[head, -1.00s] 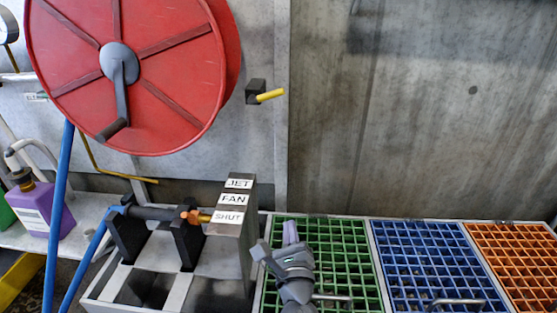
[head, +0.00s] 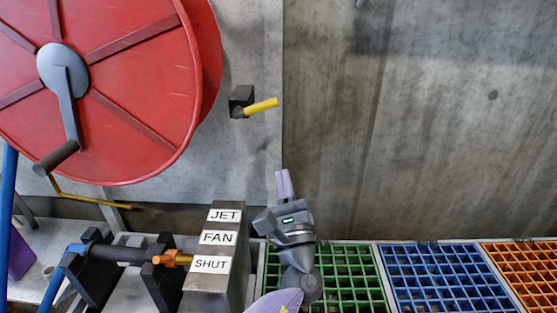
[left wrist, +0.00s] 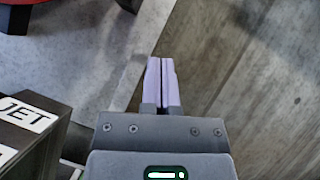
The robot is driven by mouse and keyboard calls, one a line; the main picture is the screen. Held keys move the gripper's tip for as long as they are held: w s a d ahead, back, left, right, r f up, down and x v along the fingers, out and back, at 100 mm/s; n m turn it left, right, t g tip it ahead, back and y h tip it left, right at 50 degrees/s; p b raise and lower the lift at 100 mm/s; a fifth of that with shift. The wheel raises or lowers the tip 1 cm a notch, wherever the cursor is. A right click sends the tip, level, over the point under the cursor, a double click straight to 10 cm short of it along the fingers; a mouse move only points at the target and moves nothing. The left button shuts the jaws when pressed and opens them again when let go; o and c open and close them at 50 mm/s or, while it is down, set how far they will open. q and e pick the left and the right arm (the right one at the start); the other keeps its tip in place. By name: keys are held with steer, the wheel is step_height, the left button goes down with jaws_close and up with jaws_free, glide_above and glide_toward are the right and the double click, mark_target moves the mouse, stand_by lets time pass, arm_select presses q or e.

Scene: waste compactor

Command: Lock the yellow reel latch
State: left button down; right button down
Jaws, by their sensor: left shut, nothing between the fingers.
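The yellow reel latch (head: 261,106) is a short yellow lever on a dark block (head: 240,101), fixed to the wall panel just right of the red reel (head: 110,85). The lever points right and slightly up. My left gripper (head: 284,172) is below the latch and a little to its right, with fingers pointing up. In the left wrist view its pale purple fingers (left wrist: 161,62) are together with nothing between them, and a dark piece at the top edge is too cut off to name. My right gripper is not in view.
A metal post (head: 222,275) labelled JET, FAN and SHUT stands left of my left gripper, with a hose nozzle (head: 120,252) beside it. Green (head: 345,275), blue (head: 432,275) and orange grates lie to the right. The wall area right of the latch is clear.

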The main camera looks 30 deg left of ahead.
mark_target(257, 105)
arm_select(q)
steer(key=s+r+x, duration=0.1)
steer(key=r+x, duration=0.1)
steer(key=x, duration=0.8)
steer(key=shift+a+r+b, duration=0.25)
steer(key=shift+b, duration=0.15)
steer(key=shift+s+a, duration=0.1)
